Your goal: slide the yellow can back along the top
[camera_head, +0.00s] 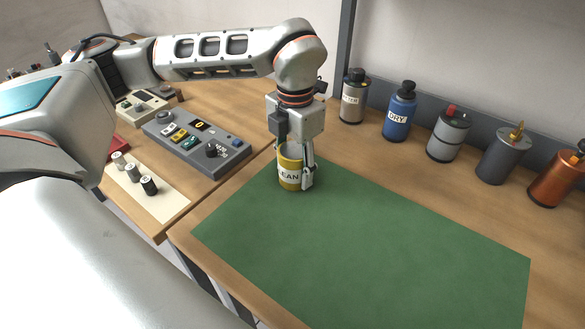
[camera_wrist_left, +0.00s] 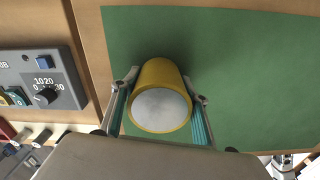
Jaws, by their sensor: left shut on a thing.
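The yellow can (camera_head: 289,174) has a white label reading "EAN" in part and stands upright on the green mat (camera_head: 370,235), near the mat's back left corner. My left gripper (camera_head: 294,172) comes down over it from above and is shut on it. In the left wrist view the can (camera_wrist_left: 160,83) sits between the two fingers of the left gripper (camera_wrist_left: 160,100), with its pale round top facing the camera. Part of the can is hidden by a finger in the head view. My right gripper does not show.
A row of bottles and canisters lines the back wall, among them a grey bottle (camera_head: 353,98), a blue bottle (camera_head: 399,112) and an orange canister (camera_head: 556,180). A grey control box (camera_head: 197,142) stands left of the mat. The mat's middle and right are bare.

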